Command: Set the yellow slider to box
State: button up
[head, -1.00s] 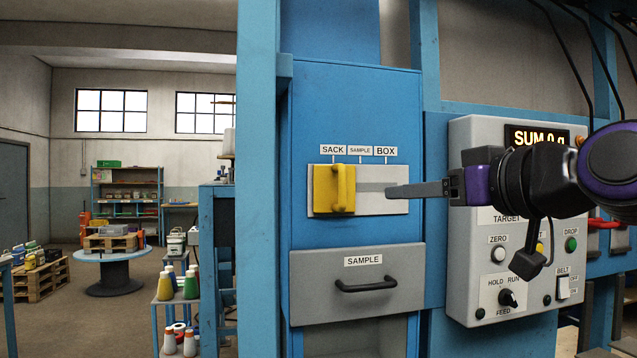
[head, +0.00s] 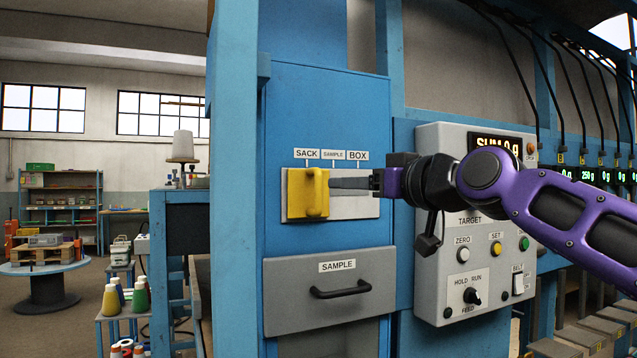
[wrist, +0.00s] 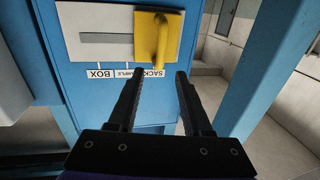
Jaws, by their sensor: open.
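The yellow slider (head: 296,200) sits at the left end of its pale slotted plate (head: 358,208), under the SACK label (head: 307,154). The BOX label (head: 357,155) is at the right end, with SAMPLE (head: 333,154) between. My gripper (head: 332,183) is open, its fingers pointing left at the slider's right edge in the head view. In the wrist view the scene is upside down; the slider's raised handle (wrist: 161,42) shows just beyond and between the two spread fingertips (wrist: 159,74). Nothing is between the fingers, and I cannot tell whether they touch the slider.
A grey SAMPLE drawer (head: 328,292) with a black handle is below the plate. A grey control box (head: 447,290) with buttons and a knob stands right, behind my arm. A blue post (head: 234,200) rises left of the panel.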

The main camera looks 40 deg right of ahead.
aim_at(321, 183)
jog(key=w, duration=0.9)
jog(key=shift+w+d+p, duration=0.2)
jog(key=shift+w+p, duration=0.15)
grip_shut()
dwell(0.9)
